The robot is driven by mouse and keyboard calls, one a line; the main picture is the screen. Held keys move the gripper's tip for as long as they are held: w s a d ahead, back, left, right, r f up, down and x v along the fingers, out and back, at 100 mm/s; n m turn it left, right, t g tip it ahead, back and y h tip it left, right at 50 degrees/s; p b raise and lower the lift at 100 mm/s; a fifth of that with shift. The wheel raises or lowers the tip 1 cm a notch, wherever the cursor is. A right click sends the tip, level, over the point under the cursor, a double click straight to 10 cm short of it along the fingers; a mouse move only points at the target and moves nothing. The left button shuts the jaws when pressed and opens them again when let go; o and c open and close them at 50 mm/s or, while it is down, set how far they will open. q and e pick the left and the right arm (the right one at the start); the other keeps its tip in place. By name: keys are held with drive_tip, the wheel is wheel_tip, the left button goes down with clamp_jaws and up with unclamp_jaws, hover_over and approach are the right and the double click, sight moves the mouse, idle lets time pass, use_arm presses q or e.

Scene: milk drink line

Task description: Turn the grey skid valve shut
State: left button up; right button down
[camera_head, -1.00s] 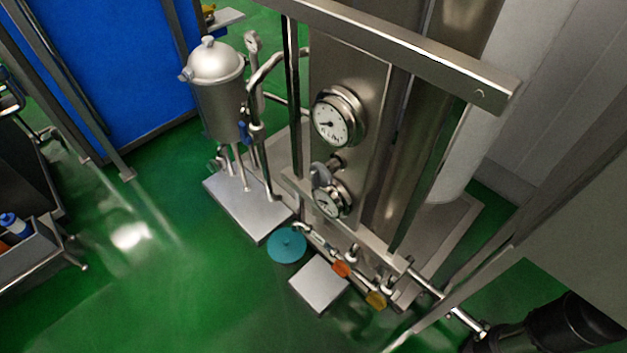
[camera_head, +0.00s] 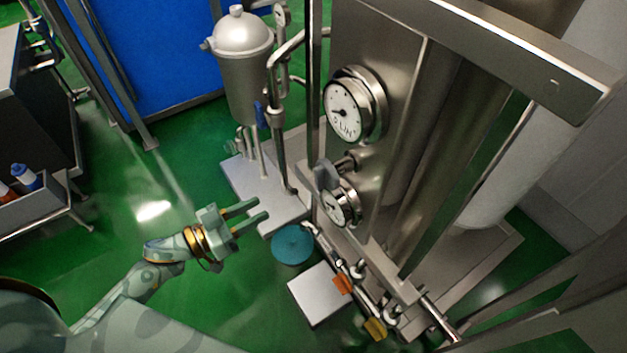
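The grey valve handle (camera_head: 326,174) is a small rounded grey lever on a short metal stub. It sits on the front of the steel skid (camera_head: 385,130), between the upper gauge (camera_head: 343,110) and the lower gauge (camera_head: 336,208). My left gripper (camera_head: 262,210) reaches in from the lower left. Its two fingers are apart with nothing between them, and they point right toward the skid. It is to the left of the grey handle and lower in the picture, clear of it. My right gripper is not in view.
A steel pot (camera_head: 242,75) on a metal plinth (camera_head: 245,185) stands left of the skid. A teal disc (camera_head: 292,245), a pale block (camera_head: 318,294), an orange handle (camera_head: 343,284) and a yellow handle (camera_head: 375,328) lie low in front. Steel rails cross the skid. Green floor (camera_head: 130,215) is open at left.

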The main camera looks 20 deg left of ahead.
sight(316, 179)
use_arm(q)
drive_tip(key=b+x, duration=0.2)
drive_tip(key=x, duration=1.1)
drive_tip(key=shift+w+d+f, duration=0.1)
drive_tip(key=shift+w+d, duration=0.1)
drive_tip(key=shift+w, duration=0.05)
drive_tip(key=shift+w+d, duration=0.35)
drive_tip(key=shift+w, duration=0.1)
clamp_jaws()
